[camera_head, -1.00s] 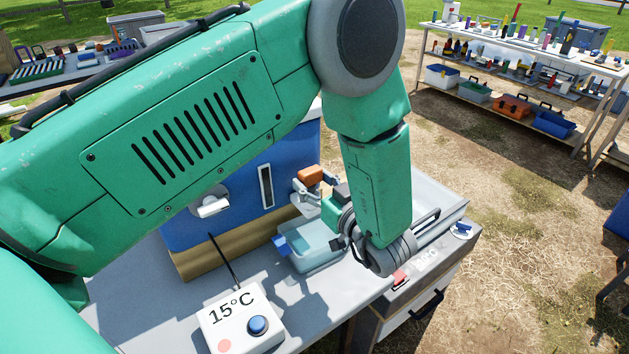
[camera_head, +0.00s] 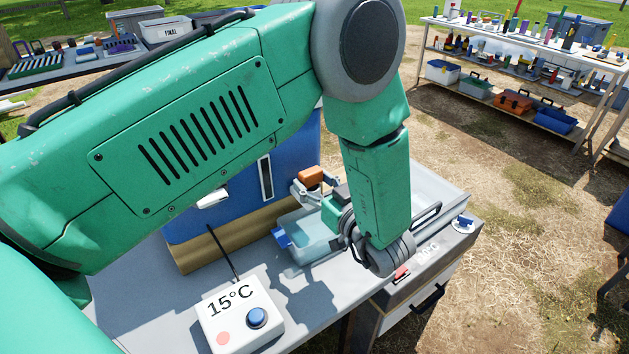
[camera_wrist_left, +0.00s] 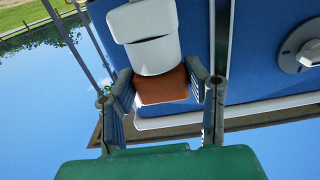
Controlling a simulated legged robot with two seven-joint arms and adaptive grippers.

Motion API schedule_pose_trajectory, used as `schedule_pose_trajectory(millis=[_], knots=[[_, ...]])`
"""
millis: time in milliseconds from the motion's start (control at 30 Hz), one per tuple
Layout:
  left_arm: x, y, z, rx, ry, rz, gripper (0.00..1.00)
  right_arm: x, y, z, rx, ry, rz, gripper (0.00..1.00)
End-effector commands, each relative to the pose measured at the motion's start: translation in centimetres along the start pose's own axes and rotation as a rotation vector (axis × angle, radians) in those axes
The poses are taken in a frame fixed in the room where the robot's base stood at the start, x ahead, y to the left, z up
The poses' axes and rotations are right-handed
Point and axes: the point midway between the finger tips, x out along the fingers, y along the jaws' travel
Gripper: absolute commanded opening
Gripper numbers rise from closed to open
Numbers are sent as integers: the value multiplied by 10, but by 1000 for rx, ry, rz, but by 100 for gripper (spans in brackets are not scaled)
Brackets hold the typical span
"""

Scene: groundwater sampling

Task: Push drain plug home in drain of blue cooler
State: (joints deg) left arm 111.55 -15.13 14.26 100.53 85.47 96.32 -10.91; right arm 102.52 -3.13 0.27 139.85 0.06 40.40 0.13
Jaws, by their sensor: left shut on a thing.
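The blue cooler (camera_head: 292,152) stands on a wooden block on the grey table, partly hidden behind my left arm. My left gripper (camera_head: 312,184) is shut on an orange-brown block, which looks like the grip of the drain plug (camera_head: 311,175), at the cooler's right side. In the left wrist view the orange-brown plug end (camera_wrist_left: 162,87) sits between both fingers. A white rounded part (camera_wrist_left: 153,50) lies directly against it, in front of the blue cooler wall (camera_wrist_left: 262,75). I cannot tell whether this white part belongs to the plug or the drain, or how deep the plug sits.
A light-blue tub (camera_head: 306,240) stands below the gripper. A white box marked 15°C (camera_head: 238,310) with a blue button is at the front. A clear-lidded case (camera_head: 440,205) is close to my wrist. A white spigot (camera_head: 212,198) shows on the cooler's front.

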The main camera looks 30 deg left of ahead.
Motion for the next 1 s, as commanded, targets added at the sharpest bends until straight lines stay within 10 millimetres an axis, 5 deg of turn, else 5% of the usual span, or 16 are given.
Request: schedule_pose_trajectory(millis=[133, 167, 200, 233, 667, 1000], knots=[[0, 0, 5, 0, 0, 0, 18, 3, 0, 0, 0, 0, 0, 40], [0, 0, 4, 0, 0, 0, 49, 2, 0, 0, 0, 0, 0, 40], [0, 0, 4, 0, 1, 0, 63, 2, 0, 0, 0, 0, 0, 40], [0, 0, 4, 0, 1, 0, 67, 2, 0, 0, 0, 0, 0, 40], [-10, 1, 4, 0, -1, 2, 67, 1, 0, 2, 0, 2, 0, 40], [-80, 1, 5, 0, 0, 4, 67, 1, 0, 2, 0, 3, 0, 40]])
